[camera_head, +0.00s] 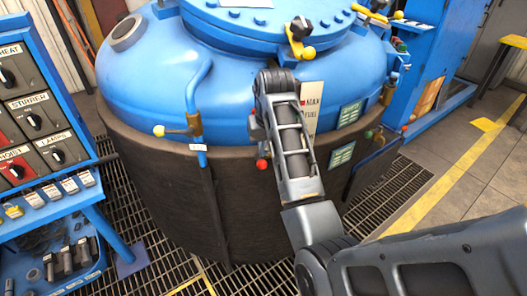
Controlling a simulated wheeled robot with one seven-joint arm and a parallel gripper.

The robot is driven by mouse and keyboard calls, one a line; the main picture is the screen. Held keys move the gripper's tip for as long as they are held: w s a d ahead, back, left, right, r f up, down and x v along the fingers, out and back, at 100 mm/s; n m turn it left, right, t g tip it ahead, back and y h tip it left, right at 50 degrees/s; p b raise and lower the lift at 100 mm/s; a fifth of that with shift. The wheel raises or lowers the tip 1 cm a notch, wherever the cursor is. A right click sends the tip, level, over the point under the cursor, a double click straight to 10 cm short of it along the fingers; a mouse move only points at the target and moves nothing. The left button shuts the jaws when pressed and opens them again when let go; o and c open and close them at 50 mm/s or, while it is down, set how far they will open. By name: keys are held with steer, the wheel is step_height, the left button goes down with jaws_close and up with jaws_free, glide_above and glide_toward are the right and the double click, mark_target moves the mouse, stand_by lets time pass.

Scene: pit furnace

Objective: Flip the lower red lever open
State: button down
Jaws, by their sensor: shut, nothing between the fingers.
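A red ball knob (262,164) shows on the front of the blue vessel, just left of my forearm and low near the dark jacket's top edge. The rest of its lever is hidden behind my arm. My arm reaches from the lower right up to the vessel front and bends down at its wrist. My gripper (256,127) is mostly hidden behind my forearm; only a small grey part shows, a little above the red knob. The fingertips are hidden, and I cannot tell whether they touch the lever. The gripper is shut and empty.
The blue vessel (150,72) has a dark jacket (165,190). A yellow-knobbed valve (172,131) and blue pipe are at left. Right of my arm are label plates (349,114) and a green knob (368,134). A switch panel (40,110) stands left; grating (400,190) covers the floor.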

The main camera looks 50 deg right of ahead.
mark_target(264, 167)
steer(key=shift+a+f, duration=0.15)
steer(key=shift+f, duration=0.5)
steer(key=shift+s+f+t+h+b, duration=0.25)
steer(key=shift+f+t+h+b, duration=0.15)
steer(key=shift+f+b, duration=0.25)
steer(key=t+h+b, duration=0.1)
steer(key=s+a+f+t+h+b, duration=0.1)
steer(key=b, duration=0.1)
steer(key=shift+t, duration=0.3)
steer(key=shift+a, duration=0.1)
steer(key=shift+s+a+f+p, duration=0.15)
steer(key=shift+s+f+p, duration=0.05)
steer(key=shift+f+p, duration=0.2)
steer(key=shift+r, duration=0.1)
